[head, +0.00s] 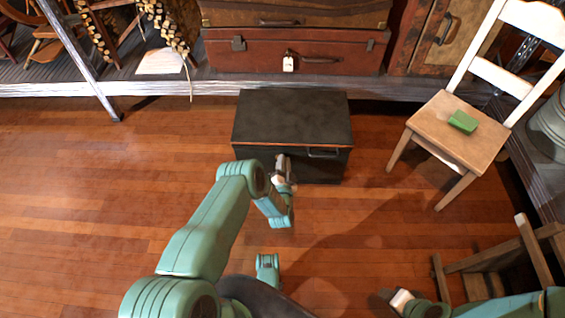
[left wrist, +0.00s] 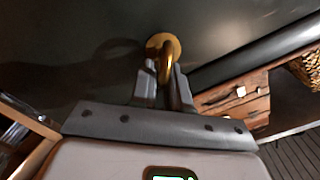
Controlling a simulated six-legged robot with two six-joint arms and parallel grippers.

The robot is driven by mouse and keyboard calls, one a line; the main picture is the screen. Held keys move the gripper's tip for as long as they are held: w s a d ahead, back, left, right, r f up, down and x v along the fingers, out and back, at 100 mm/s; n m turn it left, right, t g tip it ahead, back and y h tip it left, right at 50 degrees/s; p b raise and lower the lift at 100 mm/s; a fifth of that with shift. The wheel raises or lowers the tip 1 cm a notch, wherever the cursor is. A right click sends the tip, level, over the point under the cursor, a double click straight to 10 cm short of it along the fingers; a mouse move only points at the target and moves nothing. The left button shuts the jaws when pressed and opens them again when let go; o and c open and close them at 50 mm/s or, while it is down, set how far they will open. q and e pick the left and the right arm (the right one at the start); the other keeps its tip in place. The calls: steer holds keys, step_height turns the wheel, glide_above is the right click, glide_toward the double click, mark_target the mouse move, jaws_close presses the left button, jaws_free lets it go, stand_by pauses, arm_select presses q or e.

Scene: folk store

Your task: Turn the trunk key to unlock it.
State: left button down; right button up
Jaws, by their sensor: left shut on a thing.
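A dark trunk (head: 292,115) with its lid down stands on the wooden floor in the middle of the head view. A handle (head: 323,153) is on its front face. My left gripper (head: 281,162) reaches the trunk's front, left of that handle. In the left wrist view, the brass key (left wrist: 159,46) sits at a round brass plate on the dark front, and my left gripper (left wrist: 162,82) is shut on it, one finger on each side. The key's inner end is hidden. My right gripper (head: 392,296) is low at the right, away from the trunk; its fingers are unclear.
A white chair (head: 455,125) with a green block (head: 463,122) on its seat stands right of the trunk. Stacked suitcases (head: 295,52) are on a raised platform behind. A wooden piece of furniture (head: 490,258) is at lower right. The floor at left is clear.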

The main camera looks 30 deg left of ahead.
arm_select(q)
steer(key=m, duration=0.4)
steer(key=shift+w+d+f+m, duration=0.15)
steer(key=shift+w+f+m, duration=0.05)
steer(key=shift+f+m, duration=0.1)
steer(key=m, duration=0.4)
steer(key=shift+f+m, duration=0.25)
steer(key=shift+m, duration=0.15)
steer(key=c, duration=1.2)
jaws_free()
steer(key=shift+d+f, duration=0.1)
